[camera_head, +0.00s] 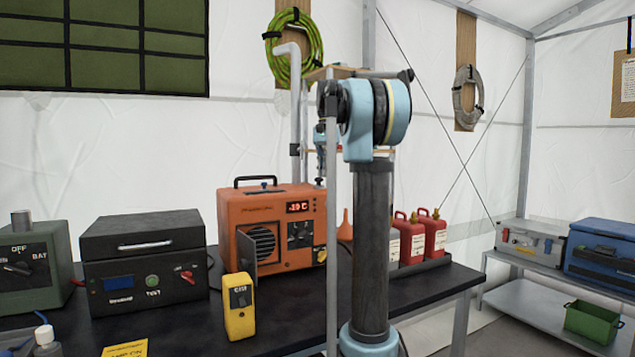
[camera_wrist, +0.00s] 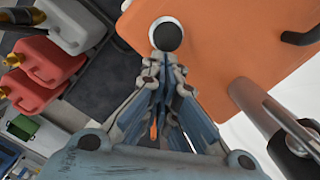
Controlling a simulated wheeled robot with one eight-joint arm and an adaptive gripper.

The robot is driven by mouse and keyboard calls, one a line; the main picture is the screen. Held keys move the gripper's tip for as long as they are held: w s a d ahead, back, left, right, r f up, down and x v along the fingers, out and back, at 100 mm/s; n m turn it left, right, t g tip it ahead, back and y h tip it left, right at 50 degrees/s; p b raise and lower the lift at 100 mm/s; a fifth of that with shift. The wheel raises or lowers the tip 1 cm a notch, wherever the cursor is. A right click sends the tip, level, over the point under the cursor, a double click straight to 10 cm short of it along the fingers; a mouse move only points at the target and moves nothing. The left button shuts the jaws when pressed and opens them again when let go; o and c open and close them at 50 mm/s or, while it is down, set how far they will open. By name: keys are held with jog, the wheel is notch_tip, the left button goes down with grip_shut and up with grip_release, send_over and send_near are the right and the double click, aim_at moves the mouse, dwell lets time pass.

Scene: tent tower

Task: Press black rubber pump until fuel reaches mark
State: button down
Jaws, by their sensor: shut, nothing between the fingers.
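The orange heater (camera_head: 270,225) stands on the black table, its display lit with a negative temperature. In the wrist view its orange casing (camera_wrist: 235,35) fills the upper right. A round black knob, apparently the rubber pump (camera_wrist: 168,36), sits in a pale ring at the casing's edge. My gripper (camera_wrist: 166,62) is shut and empty, its fingertips just below the black knob in the picture. I cannot tell whether they touch it. In the head view my wrist (camera_head: 321,140) hangs by the heater's right end, with the fingers largely hidden. I cannot make out the fuel or its mark.
Red fuel cans (camera_head: 434,232) stand in a dark tray right of the heater, near an orange funnel (camera_head: 345,225). A grey metal pipe (camera_wrist: 255,105) rises close to my gripper. A yellow meter (camera_head: 240,308) and a black tester (camera_head: 143,258) occupy the table's left.

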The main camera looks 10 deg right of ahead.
notch_tip(320, 180, up, 12)
jog(key=w, duration=0.1)
jog(key=shift+d, duration=0.4)
jog(key=shift+f, duration=0.15)
dwell(0.7)
jog(key=s+a+f, duration=0.1)
jog(key=f, duration=0.1)
jog(key=s+a+f, duration=0.1)
jog(key=shift+s+a+f, duration=0.2)
jog(key=shift+s+f, duration=0.15)
jog(key=shift+f, duration=0.05)
jog(key=shift+f, duration=0.1)
jog(key=shift+s+a+f, duration=0.1)
jog(key=shift+s+f, duration=0.05)
jog(key=shift+f, duration=1.55)
jog(key=shift+s+a+f, duration=0.1)
jog(key=shift+f, duration=1.6)
